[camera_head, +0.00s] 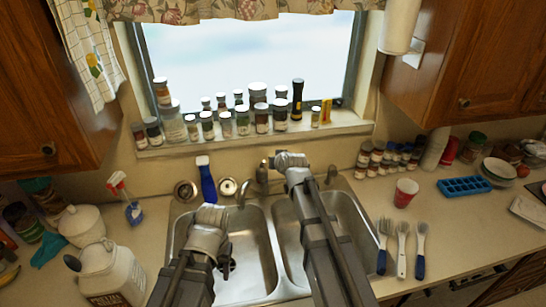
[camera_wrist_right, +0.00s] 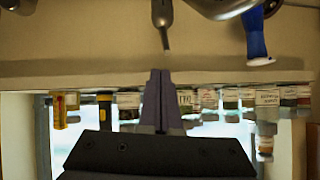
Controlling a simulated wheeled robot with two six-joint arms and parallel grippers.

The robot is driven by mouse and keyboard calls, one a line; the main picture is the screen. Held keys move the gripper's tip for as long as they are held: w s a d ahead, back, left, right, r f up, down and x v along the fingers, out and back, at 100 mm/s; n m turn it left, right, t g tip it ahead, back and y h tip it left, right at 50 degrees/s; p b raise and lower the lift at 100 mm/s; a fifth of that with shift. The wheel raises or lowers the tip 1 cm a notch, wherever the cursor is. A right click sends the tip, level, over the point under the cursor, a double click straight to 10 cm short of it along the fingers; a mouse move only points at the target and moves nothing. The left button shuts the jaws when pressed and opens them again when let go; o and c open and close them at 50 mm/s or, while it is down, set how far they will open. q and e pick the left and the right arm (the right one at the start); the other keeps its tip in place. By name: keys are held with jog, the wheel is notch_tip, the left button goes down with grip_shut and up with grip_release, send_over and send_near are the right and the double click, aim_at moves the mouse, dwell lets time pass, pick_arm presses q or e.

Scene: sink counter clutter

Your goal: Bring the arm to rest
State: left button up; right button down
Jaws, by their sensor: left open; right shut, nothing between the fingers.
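My left arm reaches up from the bottom of the head view, and its gripper (camera_head: 226,262) is over the left sink basin. Its dark fingers show only in part; it is open, with nothing seen in it. My right arm (camera_head: 325,235) stretches over the right basin toward the faucet and window wall. Its fingers are hard to make out in the head view. In the right wrist view the right gripper (camera_wrist_right: 160,75) is shut and empty, pointing toward the metal faucet part (camera_wrist_right: 163,25).
A double sink (camera_head: 258,270) lies under both arms. A blue bottle (camera_head: 207,182) stands behind it. Jars line the window sill (camera_head: 250,137). A red cup (camera_head: 405,193), a blue tray (camera_head: 463,186) and brushes (camera_head: 402,250) are right; a white jug (camera_head: 110,275) is left.

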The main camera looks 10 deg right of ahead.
jog(key=shift+a, duration=0.1)
jog(key=s+a+f+n+g+b, duration=0.3)
jog(key=s+a+f+g+b, duration=0.45)
jog(key=s+f, duration=0.75)
jog(key=s+a+f+g+h+b, duration=0.1)
jog(key=s+f+g+b, duration=0.1)
jog(key=s, duration=0.6)
jog(key=s+a+f+n+g+h+b, duration=0.1)
jog(key=s+a+f+b, duration=0.1)
jog(key=s+f, duration=0.3)
jog(key=s+b, duration=0.1)
jog(key=s, duration=0.3)
jog(key=shift+s+g+h, duration=0.2)
jog(key=shift+g+h, duration=0.1)
jog(key=shift+g, duration=0.05)
jog(key=shift+a, duration=0.1)
